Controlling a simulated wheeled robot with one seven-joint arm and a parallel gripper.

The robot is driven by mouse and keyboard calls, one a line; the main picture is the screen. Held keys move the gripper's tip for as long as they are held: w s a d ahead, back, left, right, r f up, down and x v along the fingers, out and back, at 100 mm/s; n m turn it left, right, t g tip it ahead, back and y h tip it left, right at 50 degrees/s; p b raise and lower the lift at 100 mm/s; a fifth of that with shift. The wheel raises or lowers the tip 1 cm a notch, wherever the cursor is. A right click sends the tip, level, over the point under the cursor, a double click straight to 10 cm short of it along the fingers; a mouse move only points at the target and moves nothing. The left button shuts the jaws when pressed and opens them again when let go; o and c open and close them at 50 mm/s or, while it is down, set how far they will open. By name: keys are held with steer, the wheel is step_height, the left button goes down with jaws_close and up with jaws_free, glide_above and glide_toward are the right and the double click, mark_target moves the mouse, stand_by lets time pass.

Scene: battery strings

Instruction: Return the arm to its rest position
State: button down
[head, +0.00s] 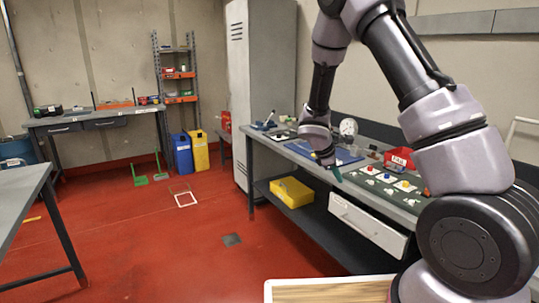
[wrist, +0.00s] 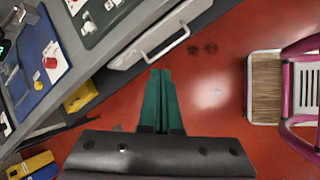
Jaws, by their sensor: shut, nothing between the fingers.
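My arm rises at the right of the head view and bends down over the front edge of the workbench (head: 265,140). My gripper (head: 337,176) points downward near the bench's front edge, and its green fingers are together with nothing between them. In the wrist view my gripper (wrist: 161,72) shows both green fingers side by side and shut, with red floor behind them.
The bench holds a red bin (head: 398,159), a gauge (head: 348,127), a blue mat (head: 350,156) and several white cards with coloured parts. A white drawer (head: 368,222) and yellow bin (head: 292,192) are below. A wooden-topped surface (head: 330,291) is close in front. Red floor (head: 150,250) is open at left.

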steer(key=s+d+r+m+y, duration=0.1)
steer(key=s+r+m, duration=0.15)
steer(key=r, duration=0.35)
steer(key=s+d+r+m+y, duration=0.1)
steer(key=s+r+m, duration=0.1)
steer(key=r+m, duration=0.3)
steer(key=s+a+r+m+t+y, duration=0.1)
steer(key=s+r+m+t+y, duration=0.1)
steer(key=s+r+m, duration=0.4)
steer(key=s+a+r+m+t+y, duration=0.2)
steer(key=s+r+m, duration=0.4)
steer(key=s+r, duration=0.9)
steer(key=shift+s+y, duration=0.9)
steer(key=shift+s, duration=0.35)
